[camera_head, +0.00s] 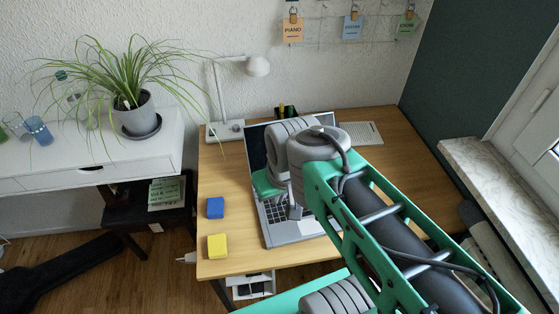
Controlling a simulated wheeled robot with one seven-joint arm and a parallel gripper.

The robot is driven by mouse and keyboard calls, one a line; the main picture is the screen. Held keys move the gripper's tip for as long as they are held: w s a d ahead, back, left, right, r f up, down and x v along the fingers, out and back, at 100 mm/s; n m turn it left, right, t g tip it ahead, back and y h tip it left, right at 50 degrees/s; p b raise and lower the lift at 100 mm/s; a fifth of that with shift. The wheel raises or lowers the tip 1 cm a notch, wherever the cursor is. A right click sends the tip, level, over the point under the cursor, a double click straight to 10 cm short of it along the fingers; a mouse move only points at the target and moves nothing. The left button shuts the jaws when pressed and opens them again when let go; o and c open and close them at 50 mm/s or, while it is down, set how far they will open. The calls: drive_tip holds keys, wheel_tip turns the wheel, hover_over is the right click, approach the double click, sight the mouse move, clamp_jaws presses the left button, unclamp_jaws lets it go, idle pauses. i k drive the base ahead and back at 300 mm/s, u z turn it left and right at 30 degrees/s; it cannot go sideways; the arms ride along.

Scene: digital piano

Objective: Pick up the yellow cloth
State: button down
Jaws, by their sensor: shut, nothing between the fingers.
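The yellow cloth (217,246) is a small folded pad lying flat near the front left corner of the wooden desk (222,182). A similar blue cloth (215,208) lies just behind it, apart from it. My gripper (294,212) is over the laptop keyboard, to the right of both cloths and clear of them. It is shut and empty. My arm's wrist hides part of it, and its height above the laptop is hard to judge.
An open laptop (298,230) stands right of the cloths, partly hidden by my arm. A white lamp (223,129) is at the back left. A potted plant (135,115) stands on a white cabinet (150,160) to the left. The desk's left strip is mostly clear.

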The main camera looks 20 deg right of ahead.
sight(217, 243)
drive_tip(key=u, duration=0.05)
drive_tip(key=k, duration=0.3)
drive_tip(key=u, duration=1.8)
drive_tip(key=i, duration=0.5)
